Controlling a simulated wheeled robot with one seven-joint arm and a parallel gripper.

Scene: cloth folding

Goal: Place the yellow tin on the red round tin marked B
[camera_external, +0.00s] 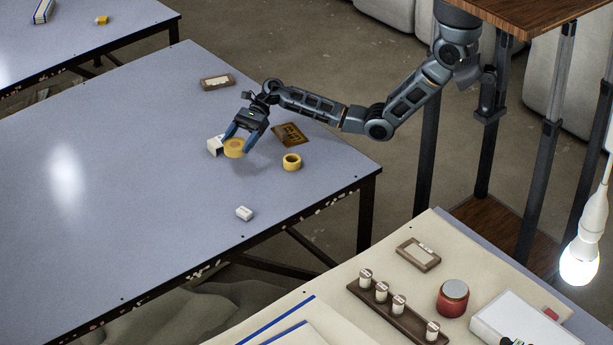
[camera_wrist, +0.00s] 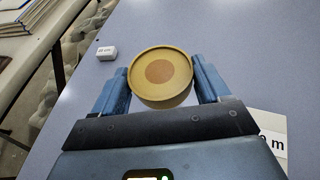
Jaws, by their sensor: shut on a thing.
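The yellow tin (camera_external: 235,147) is round and sits between the two blue fingers of my gripper (camera_external: 244,132), over the blue-grey table. In the wrist view the tin (camera_wrist: 161,76) shows its yellow lid with a brown disc in the middle, and the fingers of my gripper (camera_wrist: 162,88) press on its two sides. A dark patch lies under it, but I cannot tell surely how high it is. A red round tin (camera_external: 452,301) with a grey lid stands on the cream-topped near table at lower right. No letter B is legible on it.
On the blue-grey table (camera_external: 110,190) are a white box (camera_external: 215,145) beside the held tin, a yellow ring (camera_external: 292,162), a brown card (camera_external: 290,134) and a small white block (camera_external: 244,213). A rack of small jars (camera_external: 398,313) and a white case (camera_external: 525,325) flank the red tin.

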